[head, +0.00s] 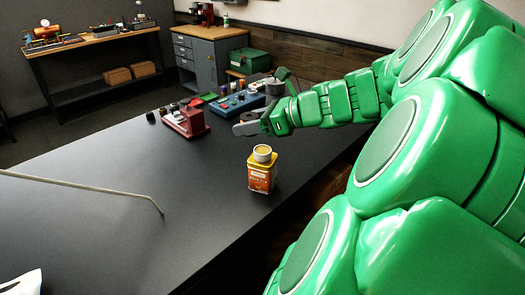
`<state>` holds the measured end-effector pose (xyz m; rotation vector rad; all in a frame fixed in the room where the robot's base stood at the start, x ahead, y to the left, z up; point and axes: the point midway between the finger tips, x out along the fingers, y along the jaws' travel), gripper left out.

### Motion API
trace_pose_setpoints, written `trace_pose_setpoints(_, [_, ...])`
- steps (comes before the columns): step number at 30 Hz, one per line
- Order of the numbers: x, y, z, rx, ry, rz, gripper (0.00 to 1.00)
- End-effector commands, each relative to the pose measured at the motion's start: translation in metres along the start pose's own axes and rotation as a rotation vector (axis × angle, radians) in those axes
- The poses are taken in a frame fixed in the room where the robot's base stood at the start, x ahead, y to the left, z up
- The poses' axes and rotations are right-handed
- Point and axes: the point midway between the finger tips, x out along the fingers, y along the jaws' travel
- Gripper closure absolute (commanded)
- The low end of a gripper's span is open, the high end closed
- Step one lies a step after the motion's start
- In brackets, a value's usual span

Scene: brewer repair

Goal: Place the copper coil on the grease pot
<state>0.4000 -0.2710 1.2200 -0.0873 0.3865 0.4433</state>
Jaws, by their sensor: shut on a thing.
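My gripper (262,125) is in the middle of the head view, above the black table, at the end of my green arm. It is shut on a small brownish thing (249,118) that looks like the copper coil, mostly hidden by the fingers. A yellow and orange tin (261,178) with a pale round cap stands upright on the table, nearer to the camera and below my gripper in the picture. It may be the grease pot; its label is too small to read. The held thing and the tin are apart.
A red device (185,122) and a blue device (237,103) stand on the black table (140,190) beyond the tin. A thin bent metal rod (90,187) shows at the left. A grey cabinet (210,60) stands behind.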

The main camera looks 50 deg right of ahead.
Motion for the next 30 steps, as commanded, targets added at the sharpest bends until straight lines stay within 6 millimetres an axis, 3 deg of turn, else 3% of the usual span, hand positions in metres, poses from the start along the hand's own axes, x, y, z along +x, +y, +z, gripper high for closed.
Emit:
trace_pose_setpoints(6, [-0.03, 0.007, -0.012, 0.012, 0.001, -0.034, 0.84])
trace_pose_setpoints(15, [-0.049, 0.015, -0.02, 0.021, -0.001, -0.05, 0.84])
trace_pose_setpoints(20, [-0.045, 0.007, -0.024, 0.022, 0.0, -0.05, 0.84])
trace_pose_setpoints(30, [-0.02, -0.033, -0.035, 0.022, 0.0, -0.049, 0.84])
